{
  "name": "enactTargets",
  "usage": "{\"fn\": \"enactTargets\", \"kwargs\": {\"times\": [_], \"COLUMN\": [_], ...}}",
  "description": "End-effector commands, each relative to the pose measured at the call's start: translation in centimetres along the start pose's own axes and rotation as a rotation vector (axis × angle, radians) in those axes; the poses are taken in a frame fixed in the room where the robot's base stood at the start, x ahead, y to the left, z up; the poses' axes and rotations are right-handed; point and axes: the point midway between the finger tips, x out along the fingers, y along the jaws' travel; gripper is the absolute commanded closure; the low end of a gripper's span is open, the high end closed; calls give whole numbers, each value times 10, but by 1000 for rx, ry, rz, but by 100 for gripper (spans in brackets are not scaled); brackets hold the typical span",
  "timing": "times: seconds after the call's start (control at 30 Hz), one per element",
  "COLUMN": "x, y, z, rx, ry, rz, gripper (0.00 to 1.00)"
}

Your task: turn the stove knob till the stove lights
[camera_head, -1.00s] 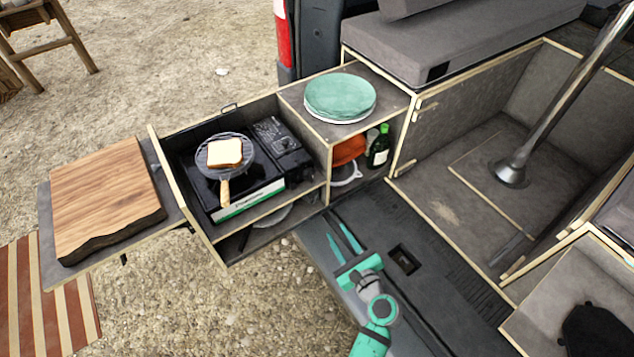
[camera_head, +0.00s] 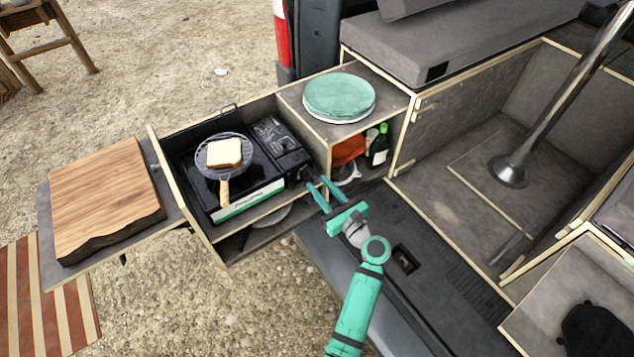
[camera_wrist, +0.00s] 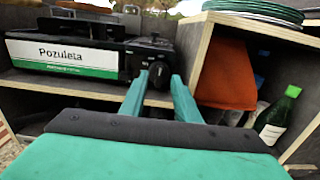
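The black camping stove (camera_head: 272,178) sits in the pulled-out drawer unit, and its white-green "Pozuleta" front shows at the left in the wrist view (camera_wrist: 62,56). Its dark round knob (camera_wrist: 159,73) is on the right end of the stove front. My gripper (camera_head: 320,183) is open at the front right corner of the stove. In the wrist view its two green fingertips (camera_wrist: 159,77) stand left and right of the knob. I cannot tell whether they touch it or stop just short. No flame shows; the pan hides most of the burner.
A pan with a bread slice (camera_head: 223,153) sits on the stove. Right of the stove, a shelf holds a green bottle (camera_head: 379,146) and an orange item (camera_head: 348,149), with plates (camera_head: 339,97) on top. A wooden board (camera_head: 105,198) is at left. The drawer's wooden edges lie close to my gripper.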

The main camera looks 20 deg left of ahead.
Motion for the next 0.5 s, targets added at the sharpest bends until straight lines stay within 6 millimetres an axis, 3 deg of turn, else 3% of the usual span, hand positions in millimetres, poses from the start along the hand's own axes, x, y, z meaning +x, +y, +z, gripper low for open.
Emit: {"fn": "enactTargets", "kwargs": {"times": [0.2,0.5], "x": [20,22], "y": [1,1], "z": [0,0], "rx": [0,-1], "ry": [0,0], "rz": [2,0], "gripper": [71,71]}}
